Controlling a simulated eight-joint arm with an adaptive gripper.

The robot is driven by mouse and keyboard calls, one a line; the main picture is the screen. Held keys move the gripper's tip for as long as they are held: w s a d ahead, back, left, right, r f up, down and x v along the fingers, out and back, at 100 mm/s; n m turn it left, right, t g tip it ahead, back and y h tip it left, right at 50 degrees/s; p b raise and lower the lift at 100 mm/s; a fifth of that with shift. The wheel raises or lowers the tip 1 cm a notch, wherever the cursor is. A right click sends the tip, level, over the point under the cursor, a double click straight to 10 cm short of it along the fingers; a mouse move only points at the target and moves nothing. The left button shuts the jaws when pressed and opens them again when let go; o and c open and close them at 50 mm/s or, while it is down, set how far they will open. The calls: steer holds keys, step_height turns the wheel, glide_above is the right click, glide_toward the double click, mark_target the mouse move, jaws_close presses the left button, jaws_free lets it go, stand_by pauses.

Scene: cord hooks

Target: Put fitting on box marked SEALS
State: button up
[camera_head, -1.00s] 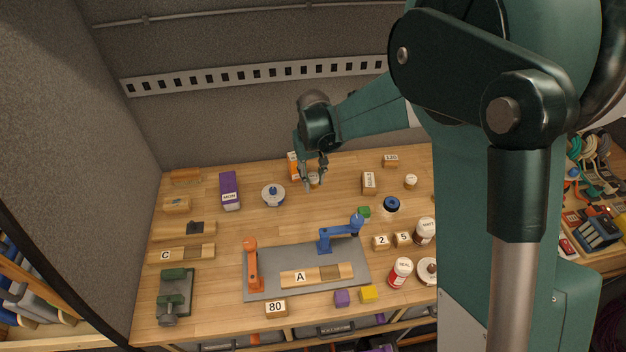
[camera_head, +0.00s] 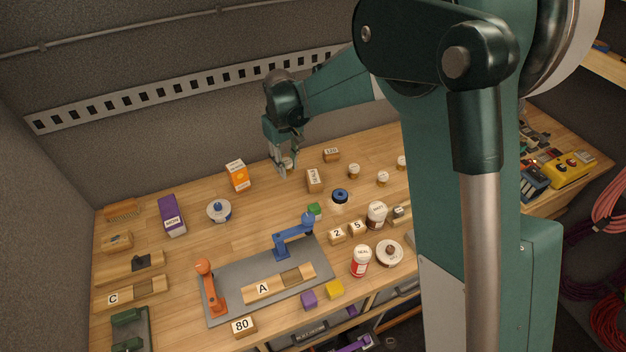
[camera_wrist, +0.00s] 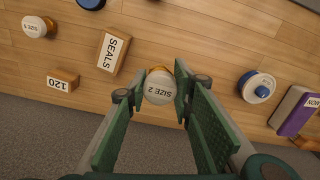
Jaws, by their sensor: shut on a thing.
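A fitting with a round white top marked SIZE 2 (camera_wrist: 160,87) and a brass-coloured edge sits between my gripper's fingers (camera_wrist: 155,95) in the wrist view. My gripper (camera_head: 286,168) is shut on it, and a small pale part of the fitting (camera_head: 287,162) shows in the head view. The box marked SEALS (camera_wrist: 113,53) lies just left of the gripper in the wrist view. In the head view this wooden box (camera_head: 314,181) stands close to the right of the gripper. Its upper face looks bare.
A wooden block marked 120 (camera_head: 331,155) and a SIZE 5 fitting (camera_wrist: 36,27) are near the SEALS box. An orange carton (camera_head: 237,176) stands left of my gripper. A blue ring (camera_head: 340,195) lies right of the box.

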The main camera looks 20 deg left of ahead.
step_height(320, 180, up, 2)
steer(key=r+b, duration=0.1)
steer(key=b, duration=0.1)
glide_above(314, 176)
steer(key=shift+f, duration=0.25)
steer(key=shift+f+p, duration=0.3)
steer(key=shift+f, duration=2.85)
steer(key=shift+f, duration=1.9)
steer(key=shift+f, duration=0.2)
steer(key=o, duration=0.9)
